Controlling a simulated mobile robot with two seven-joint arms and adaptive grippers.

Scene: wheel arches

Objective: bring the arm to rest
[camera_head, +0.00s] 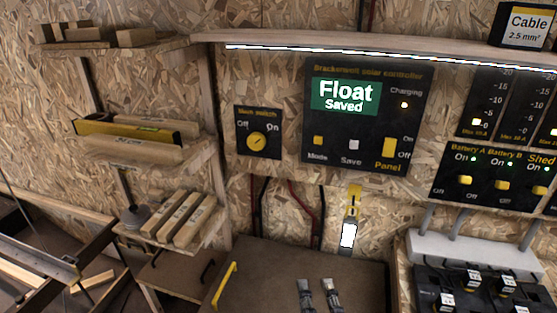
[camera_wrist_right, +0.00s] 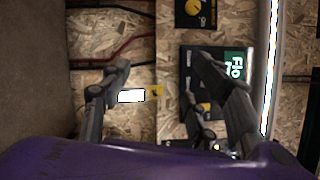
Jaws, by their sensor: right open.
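My right gripper (camera_head: 319,288) shows at the bottom of the head view as two grey fingertips with a gap between them, over the brown surface below the panels. In the right wrist view its fingers (camera_wrist_right: 165,88) are spread with nothing between them. The black solar controller (camera_head: 320,140) is on the wall above; its green screen reads "Float Saved". Part of it also shows in the right wrist view (camera_wrist_right: 186,65), partly hidden behind a finger. The main switch (camera_head: 257,148) with its yellow knob is left of the controller. My left gripper is not in view.
Wooden shelves (camera_head: 140,152) with blocks and a yellow level stand at left. A battery switch panel (camera_head: 485,195) and a black block with terminals (camera_head: 440,275) are at right. A yellow hanging tag (camera_head: 353,205) is below the controller. Cables run down the wall.

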